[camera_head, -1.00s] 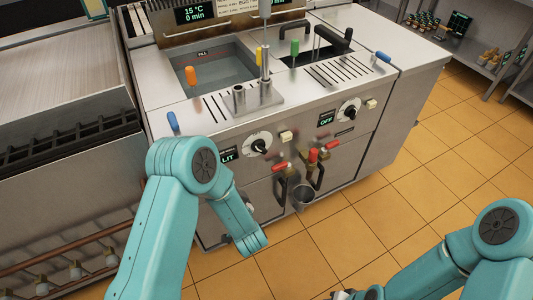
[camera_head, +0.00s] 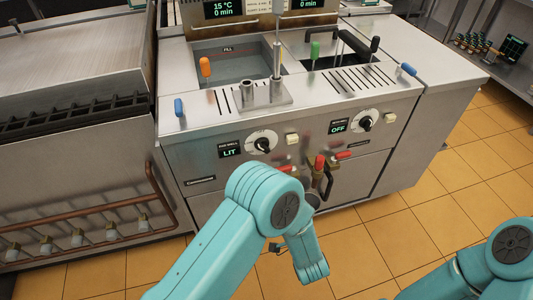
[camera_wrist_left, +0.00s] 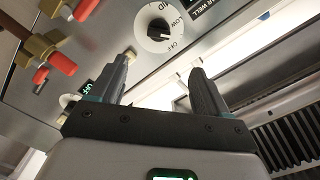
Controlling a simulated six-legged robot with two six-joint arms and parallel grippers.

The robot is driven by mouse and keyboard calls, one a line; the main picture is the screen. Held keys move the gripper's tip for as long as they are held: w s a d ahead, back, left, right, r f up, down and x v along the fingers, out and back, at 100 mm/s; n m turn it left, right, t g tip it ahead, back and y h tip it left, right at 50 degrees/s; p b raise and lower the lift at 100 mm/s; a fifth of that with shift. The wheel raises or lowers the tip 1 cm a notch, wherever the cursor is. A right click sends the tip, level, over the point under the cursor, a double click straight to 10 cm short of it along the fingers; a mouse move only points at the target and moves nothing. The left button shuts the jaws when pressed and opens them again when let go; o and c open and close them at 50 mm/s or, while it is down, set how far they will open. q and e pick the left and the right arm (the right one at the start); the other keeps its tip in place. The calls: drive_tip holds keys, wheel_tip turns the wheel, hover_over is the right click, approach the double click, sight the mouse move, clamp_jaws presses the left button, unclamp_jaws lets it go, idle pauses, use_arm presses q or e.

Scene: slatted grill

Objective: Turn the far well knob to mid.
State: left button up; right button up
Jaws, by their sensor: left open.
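The far well knob (camera_head: 263,147) is a black knob on a white dial on the counter's front panel, beside a display reading LIT (camera_head: 230,153). In the left wrist view the knob (camera_wrist_left: 159,32) shows beyond the fingers, with OFF, LOW and MID marked around its dial; its exact pointer setting is unclear. My left gripper (camera_wrist_left: 158,86) is open and empty, its fingers apart and short of the knob. In the head view my left arm stands in front of the panel and its fingers are not clearly visible. My right gripper is not in view.
A second knob (camera_head: 365,124) beside an OFF display (camera_head: 338,127) is further right. Red-handled valves (camera_head: 320,162) stick out below and between the dials. A blue handle (camera_head: 179,107) stands at the counter's left edge. A copper pipe (camera_head: 100,208) runs along the left unit.

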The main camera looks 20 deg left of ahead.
sight(264, 151)
use_arm(q)
drive_tip(key=x, duration=1.6)
drive_tip(key=shift+w+d+p, duration=0.1)
drive_tip(key=shift+w+p, duration=0.15)
drive_tip(key=shift+p, duration=0.15)
drive_tip(key=shift+f, duration=0.1)
drive_tip(key=c, duration=1)
